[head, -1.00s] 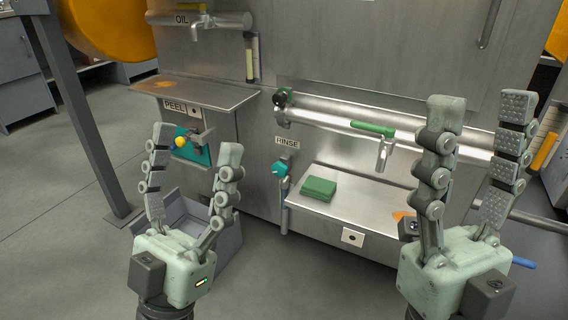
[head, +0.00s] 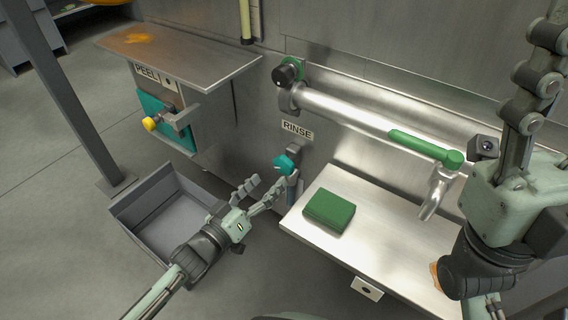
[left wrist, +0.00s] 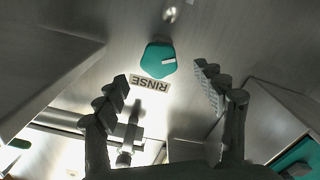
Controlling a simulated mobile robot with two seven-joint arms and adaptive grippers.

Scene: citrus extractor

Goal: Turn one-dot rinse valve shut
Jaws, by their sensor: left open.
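The teal rinse valve knob (head: 285,164) is on the steel machine wall just below the RINSE label (head: 297,129). In the left wrist view the knob (left wrist: 158,60) has a pale mark on its face, and I see no dot on it. My left gripper (head: 273,182) is open and empty just below the knob. In the left wrist view its fingers (left wrist: 160,76) stand apart, with the knob ahead between their tips, seemingly untouched. My right gripper (head: 515,195) is at the right; its fingertips are cut off or hidden.
A steel shelf (head: 375,225) with a green block (head: 329,211) juts out right of the knob, a one-dot plate (head: 367,288) below it. A green-handled tap (head: 425,145) is above. A grey bin (head: 150,205) and a yellow-tipped peel valve (head: 165,121) are left.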

